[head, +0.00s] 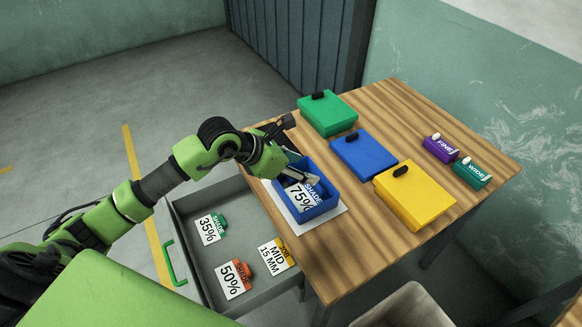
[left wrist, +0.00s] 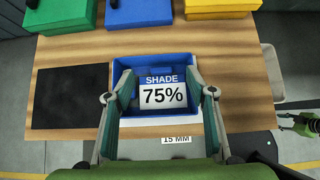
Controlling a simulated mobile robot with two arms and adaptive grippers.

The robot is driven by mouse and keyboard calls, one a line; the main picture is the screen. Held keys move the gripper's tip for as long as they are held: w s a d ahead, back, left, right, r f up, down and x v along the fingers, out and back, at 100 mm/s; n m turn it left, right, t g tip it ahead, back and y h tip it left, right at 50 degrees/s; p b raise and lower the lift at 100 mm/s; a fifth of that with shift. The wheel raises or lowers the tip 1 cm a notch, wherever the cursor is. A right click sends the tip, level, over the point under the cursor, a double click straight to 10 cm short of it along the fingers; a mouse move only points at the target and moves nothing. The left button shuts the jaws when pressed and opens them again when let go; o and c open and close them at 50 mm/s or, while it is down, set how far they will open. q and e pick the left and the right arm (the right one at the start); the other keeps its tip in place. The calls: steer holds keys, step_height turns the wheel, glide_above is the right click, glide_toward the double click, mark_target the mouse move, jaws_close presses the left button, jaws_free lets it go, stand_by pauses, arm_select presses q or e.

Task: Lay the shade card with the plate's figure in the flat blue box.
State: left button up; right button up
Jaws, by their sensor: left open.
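The shade card (head: 302,196) reads SHADE 75% on a blue and white face. It lies inside the open flat blue box (head: 327,209), and it also shows in the left wrist view (left wrist: 163,96). My left gripper (head: 304,177) is over the box, open, with its fingers apart on either side of the card in the left wrist view (left wrist: 160,104). A dark flat panel (left wrist: 70,97) lies left of the box; I see no figure on it. A green and black part at the right edge of the left wrist view seems to be my right arm; its fingers are unclear.
The open drawer (head: 191,206) holds a green 35% card (head: 211,228), an orange 50% card (head: 235,279) and a yellow MID 15 MM card (head: 276,256). Green (head: 328,114), blue (head: 364,155) and yellow (head: 414,195) closed boxes stand behind, with FINE (head: 440,149) and WIDE (head: 472,173) blocks.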

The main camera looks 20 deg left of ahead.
arm_select(q)
steer(key=shift+b+v, duration=0.5)
steer(key=shift+v, duration=1.55)
steer(key=shift+s+f, duration=0.1)
